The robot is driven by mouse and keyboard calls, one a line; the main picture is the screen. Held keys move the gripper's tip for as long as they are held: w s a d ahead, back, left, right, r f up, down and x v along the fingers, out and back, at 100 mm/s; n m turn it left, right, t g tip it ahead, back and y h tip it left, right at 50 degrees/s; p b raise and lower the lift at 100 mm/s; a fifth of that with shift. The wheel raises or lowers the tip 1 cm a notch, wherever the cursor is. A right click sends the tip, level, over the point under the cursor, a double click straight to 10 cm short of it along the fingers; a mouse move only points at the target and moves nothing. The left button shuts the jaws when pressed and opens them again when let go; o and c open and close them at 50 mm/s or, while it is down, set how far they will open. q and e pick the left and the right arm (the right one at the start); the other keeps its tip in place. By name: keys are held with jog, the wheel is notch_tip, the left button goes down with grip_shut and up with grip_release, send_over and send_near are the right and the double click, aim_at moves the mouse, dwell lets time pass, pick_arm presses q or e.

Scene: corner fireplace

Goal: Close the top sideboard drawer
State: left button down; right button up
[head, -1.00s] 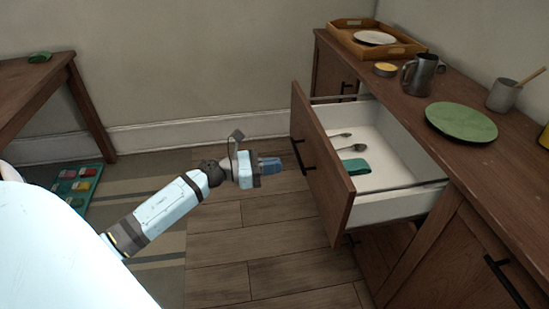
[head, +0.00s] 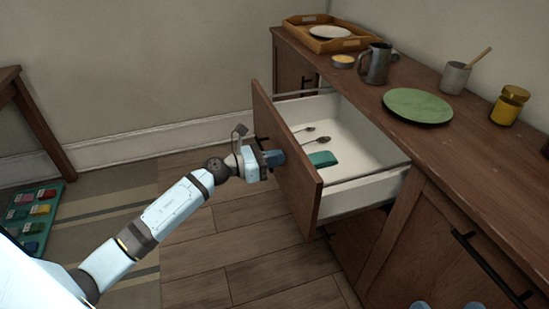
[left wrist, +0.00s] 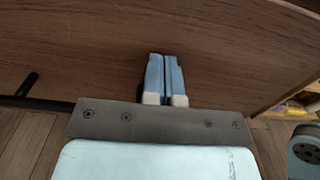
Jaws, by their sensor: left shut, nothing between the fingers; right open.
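The top sideboard drawer (head: 300,195) is pulled well out, with a brown wooden front and white inside. Two spoons (head: 316,140) and a folded teal cloth (head: 322,159) lie in it. My left gripper (head: 274,158) is shut and empty, its fingertips at the outer face of the drawer front, partly covering the dark handle there. In the left wrist view the shut fingers (left wrist: 164,75) point at the wooden front (left wrist: 230,45); whether they touch it I cannot tell. The tips of my right gripper (head: 447,305) show apart at the bottom edge, before the sideboard (head: 420,220).
On the sideboard top are a wooden tray with a plate (head: 322,47), a small yellow-topped dish (head: 343,61), a dark mug (head: 376,63), a green plate (head: 418,106), a grey cup (head: 454,78) and a yellow jar (head: 509,105). A table (head: 38,125) stands left.

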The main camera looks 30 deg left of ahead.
pick_arm(q)
jog(key=shift+w, duration=0.1)
jog(key=b+x, duration=0.3)
jog(key=x, duration=2.2)
jog(key=shift+d+r, duration=0.15)
jog(key=shift+r, duration=0.05)
pick_arm(e)
jog(key=f+g, duration=0.1)
jog(key=f, duration=0.2)
jog(key=shift+s+a+f+n+g, duration=0.1)
jog(key=shift+a+f+n+g, duration=0.1)
jog(key=shift+f+n+g, duration=0.15)
pick_arm(q)
jog(key=shift+w+r, duration=0.1)
jog(key=shift+r, duration=0.05)
pick_arm(e)
jog(key=shift+f, duration=0.1)
